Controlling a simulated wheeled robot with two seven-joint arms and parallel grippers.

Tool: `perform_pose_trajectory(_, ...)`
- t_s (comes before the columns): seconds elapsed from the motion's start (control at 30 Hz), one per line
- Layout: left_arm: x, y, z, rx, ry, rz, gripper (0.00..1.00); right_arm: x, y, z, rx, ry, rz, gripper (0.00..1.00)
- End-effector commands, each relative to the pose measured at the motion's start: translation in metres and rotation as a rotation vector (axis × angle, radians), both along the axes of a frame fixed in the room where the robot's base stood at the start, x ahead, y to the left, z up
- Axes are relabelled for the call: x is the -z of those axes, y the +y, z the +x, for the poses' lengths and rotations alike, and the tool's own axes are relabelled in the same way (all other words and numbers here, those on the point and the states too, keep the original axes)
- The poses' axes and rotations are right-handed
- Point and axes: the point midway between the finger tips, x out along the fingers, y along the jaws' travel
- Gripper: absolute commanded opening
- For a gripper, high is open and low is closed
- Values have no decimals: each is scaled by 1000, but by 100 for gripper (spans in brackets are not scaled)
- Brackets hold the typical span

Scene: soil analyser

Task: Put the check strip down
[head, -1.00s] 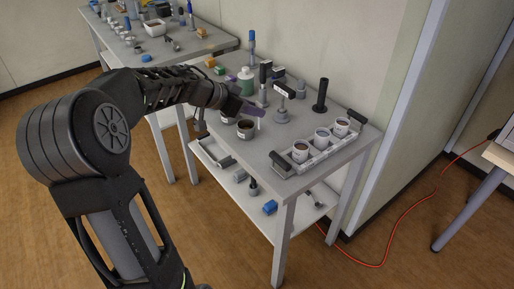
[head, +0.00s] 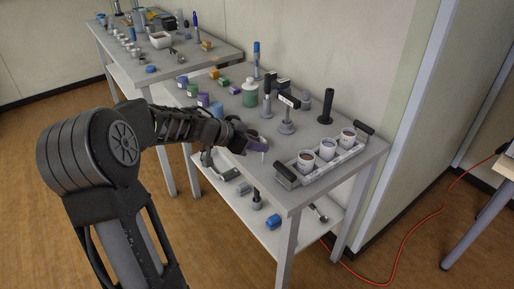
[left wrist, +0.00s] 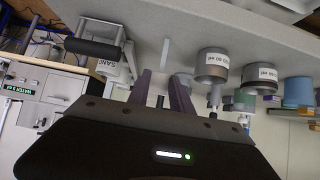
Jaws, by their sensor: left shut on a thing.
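My left gripper (head: 257,147), with purple fingers, is over the near table (head: 285,195), just left of the sample rack. It is shut on the check strip (head: 263,157), a thin pale strip that points down below the fingertips. In the left wrist view, which is upside down, the purple fingers (left wrist: 161,92) point up the picture and the pale strip (left wrist: 165,54) shows above them, near the table surface. I cannot tell whether it touches the table. My right gripper is not in view.
A white rack (head: 317,169) with three cups and dark handles stands right of the gripper. Labelled grey tins (left wrist: 212,66) are close on its other side. A stamp-like tool (head: 287,123), a black-handled tool (head: 327,107) and a green bottle (head: 250,94) stand behind.

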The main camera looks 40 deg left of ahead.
Motion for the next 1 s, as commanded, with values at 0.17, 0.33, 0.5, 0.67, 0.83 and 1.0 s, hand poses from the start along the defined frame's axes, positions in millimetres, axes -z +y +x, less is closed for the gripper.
perform_pose_trajectory(0.17, 1, 0, 0, 0, -1, 1, 3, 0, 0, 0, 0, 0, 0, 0)
perform_pose_trajectory(0.33, 2, 0, 0, 0, -1, 0, 3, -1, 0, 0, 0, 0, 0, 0)
perform_pose_trajectory(0.5, 4, 0, 0, 0, -1, 0, 35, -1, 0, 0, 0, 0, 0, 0)
perform_pose_trajectory(0.67, 3, 0, 0, 0, -1, 0, 48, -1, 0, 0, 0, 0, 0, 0)
perform_pose_trajectory(0.83, 3, 0, 0, 0, -1, 0, 48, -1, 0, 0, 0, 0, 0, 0)
perform_pose_trajectory(1.0, 1, 0, 0, 1, -2, 3, 48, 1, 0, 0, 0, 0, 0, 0)
